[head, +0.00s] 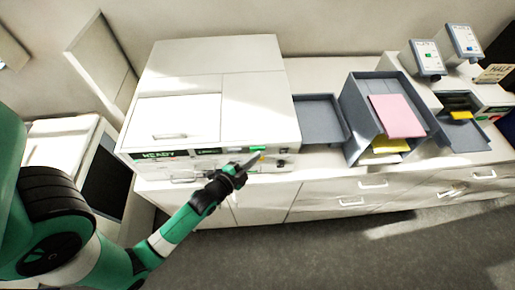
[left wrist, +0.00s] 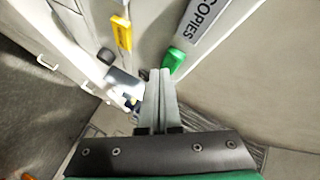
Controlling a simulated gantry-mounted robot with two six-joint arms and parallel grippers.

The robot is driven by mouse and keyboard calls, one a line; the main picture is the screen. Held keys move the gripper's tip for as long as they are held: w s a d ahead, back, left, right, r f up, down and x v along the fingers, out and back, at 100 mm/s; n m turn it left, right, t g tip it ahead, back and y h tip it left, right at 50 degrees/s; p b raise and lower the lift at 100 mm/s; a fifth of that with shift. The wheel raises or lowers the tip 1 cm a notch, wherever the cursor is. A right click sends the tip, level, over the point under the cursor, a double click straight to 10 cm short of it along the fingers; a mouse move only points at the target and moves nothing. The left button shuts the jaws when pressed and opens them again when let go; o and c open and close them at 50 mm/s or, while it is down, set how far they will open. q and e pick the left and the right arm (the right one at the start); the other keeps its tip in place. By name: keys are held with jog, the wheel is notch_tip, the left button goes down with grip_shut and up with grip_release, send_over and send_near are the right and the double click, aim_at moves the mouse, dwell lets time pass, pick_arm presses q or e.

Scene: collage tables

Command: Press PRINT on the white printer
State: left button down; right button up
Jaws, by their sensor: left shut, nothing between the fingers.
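The white printer (head: 210,85) stands on the counter at the left in the head view, with a READY display (head: 160,155) on its front panel. A green button (head: 258,149) and a small yellow one (head: 262,156) sit at the right of that panel. In the left wrist view the green button (left wrist: 173,59) is beside the COPIES label (left wrist: 201,22), and the yellow button (left wrist: 122,33) is to its left. My left gripper (head: 257,156) is shut and empty, its tips at the panel close to the green button. I cannot tell whether they touch. My right gripper is not in view.
A grey tray (head: 320,135) joins the printer's right side. A grey bin (head: 361,105) holds pink (head: 397,115) and yellow paper. Two small devices (head: 427,58) (head: 463,41) stand at the back right. Drawer handles (head: 351,202) line the counter front; grey floor is open below.

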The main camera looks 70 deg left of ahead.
pick_arm(q)
jog(key=shift+w+a, duration=0.15)
jog(key=shift+a, duration=0.3)
dwell(0.6)
jog(key=shift+d+p, duration=0.1)
jog(key=shift+p, duration=0.2)
jog(key=shift+s+d, duration=0.3)
jog(key=shift+d, duration=0.45)
jog(key=d+b, duration=0.1)
jog(key=b, duration=0.1)
jog(key=s+d+b, duration=0.1)
jog(key=d+b, duration=0.2)
jog(key=b, duration=0.2)
jog(key=shift+s+d, duration=0.25)
jog(key=shift+d, duration=0.1)
jog(key=shift+r, duration=0.1)
dwell(0.4)
